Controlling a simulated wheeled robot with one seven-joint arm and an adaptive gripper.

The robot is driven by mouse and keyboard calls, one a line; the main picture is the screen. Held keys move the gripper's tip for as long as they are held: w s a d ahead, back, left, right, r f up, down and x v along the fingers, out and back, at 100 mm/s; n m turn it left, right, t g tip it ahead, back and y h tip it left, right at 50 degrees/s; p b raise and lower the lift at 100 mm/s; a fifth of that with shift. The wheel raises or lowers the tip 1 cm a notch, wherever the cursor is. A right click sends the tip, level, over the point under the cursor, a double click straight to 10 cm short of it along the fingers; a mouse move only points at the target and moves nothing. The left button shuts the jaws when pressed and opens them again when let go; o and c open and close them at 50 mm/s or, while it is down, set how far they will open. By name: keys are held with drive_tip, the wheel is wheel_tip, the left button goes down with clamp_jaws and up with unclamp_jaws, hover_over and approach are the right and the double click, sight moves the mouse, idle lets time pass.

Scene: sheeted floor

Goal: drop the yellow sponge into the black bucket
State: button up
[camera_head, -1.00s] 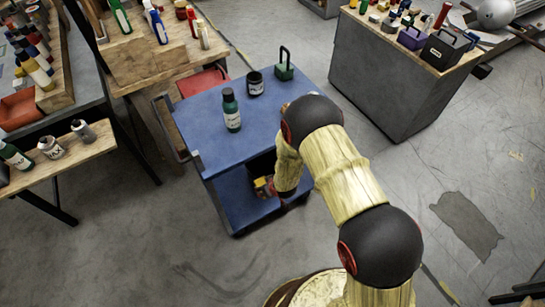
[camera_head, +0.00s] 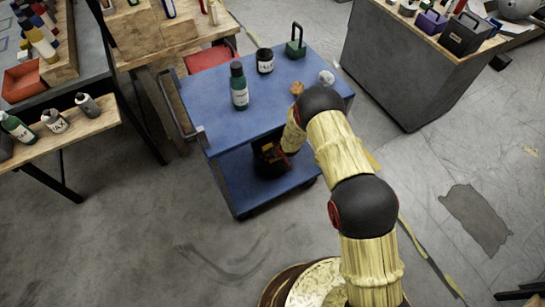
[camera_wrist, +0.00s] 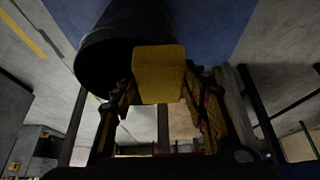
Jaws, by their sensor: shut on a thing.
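The yellow sponge (camera_wrist: 159,74) is held between the fingers of my gripper (camera_wrist: 163,100) in the wrist view. The black bucket (camera_wrist: 122,35) is just beyond it, on a blue surface, and the sponge overlaps part of its dark opening. I cannot tell whether the sponge is inside the rim. In the head view my gripper (camera_head: 274,153) is low, at the blue cart's lower shelf (camera_head: 245,192). A dark shape there, partly hidden by my arm and the upper shelf, looks like the bucket (camera_head: 264,166).
The blue cart's top (camera_head: 210,108) carries a green bottle (camera_head: 239,90), a dark jar (camera_head: 265,61), a green padlock-shaped item (camera_head: 296,46) and small items near my arm. Benches stand left and right. The floor in front is clear.

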drive_tip(key=shift+w+f, duration=0.25)
drive_tip(key=shift+f+b, duration=0.95)
drive_tip(key=shift+f, duration=0.55)
drive_tip(key=shift+f+b, duration=0.3)
drive_tip(key=shift+f, duration=0.2)
drive_tip(key=o, duration=1)
drive_tip(key=p+v, duration=0.2)
drive_tip(key=v, duration=0.4)
drive_tip(key=p+v, duration=0.2)
drive_tip(key=v, duration=0.5)
drive_tip(key=shift+w+a+r, duration=0.1)
drive_tip(key=shift+w+a, duration=0.05)
drive_tip(key=shift+w, duration=0.1)
